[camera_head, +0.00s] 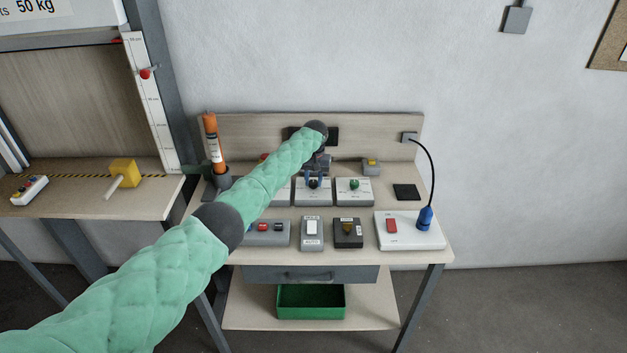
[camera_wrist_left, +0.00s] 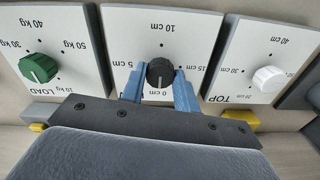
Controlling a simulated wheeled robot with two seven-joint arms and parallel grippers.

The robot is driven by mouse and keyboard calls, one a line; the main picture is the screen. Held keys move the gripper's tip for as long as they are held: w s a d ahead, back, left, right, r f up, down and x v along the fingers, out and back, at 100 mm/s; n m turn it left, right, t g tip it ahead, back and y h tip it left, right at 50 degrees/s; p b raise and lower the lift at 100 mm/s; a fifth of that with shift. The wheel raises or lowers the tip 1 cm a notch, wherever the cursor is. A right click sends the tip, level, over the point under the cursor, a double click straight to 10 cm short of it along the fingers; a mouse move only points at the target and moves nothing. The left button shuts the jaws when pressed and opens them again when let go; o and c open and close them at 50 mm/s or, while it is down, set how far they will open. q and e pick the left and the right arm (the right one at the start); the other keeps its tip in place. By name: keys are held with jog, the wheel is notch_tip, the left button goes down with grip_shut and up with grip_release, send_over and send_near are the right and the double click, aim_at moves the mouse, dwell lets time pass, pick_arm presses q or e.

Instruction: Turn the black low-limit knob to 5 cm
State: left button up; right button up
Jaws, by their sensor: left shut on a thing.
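The black low-limit knob (camera_wrist_left: 160,72) sits on the middle white dial panel (camera_wrist_left: 150,25), between the two blue fingers of my left gripper (camera_wrist_left: 159,88). The gripper is shut on the knob. A pale pointer mark on the knob faces the lower side of the picture, near the 0 cm label; its exact angle is hard to read. The scale is upside down here, with 10 cm at the top. In the head view my left gripper (camera_head: 314,176) reaches down over the middle panel and partly covers the knob. My right gripper is not in view.
A green LOAD knob (camera_wrist_left: 38,68) and a white TOP knob (camera_wrist_left: 269,78) flank the black knob closely. On the bench stand an orange cylinder (camera_head: 212,140), switch boxes (camera_head: 312,233) and a white plate with a blue plug (camera_head: 425,218). A green bin (camera_head: 311,301) is below.

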pick_arm(q)
jog(key=m+b, duration=0.1)
jog(key=m, duration=0.3)
jog(key=m+b, duration=0.1)
jog(key=m, duration=0.1)
jog(key=shift+m, duration=0.4)
jog(key=m+b, duration=0.1)
jog(key=m, duration=0.1)
jog(key=shift+m, duration=0.4)
jog(key=m, duration=0.3)
jog(key=shift+m+b, duration=0.3)
jog(key=shift+b, duration=0.1)
jog(key=shift+m+b, duration=0.3)
jog(key=shift+m, duration=0.9)
jog(key=shift+r+m, duration=0.1)
jog(key=shift+m, duration=1)
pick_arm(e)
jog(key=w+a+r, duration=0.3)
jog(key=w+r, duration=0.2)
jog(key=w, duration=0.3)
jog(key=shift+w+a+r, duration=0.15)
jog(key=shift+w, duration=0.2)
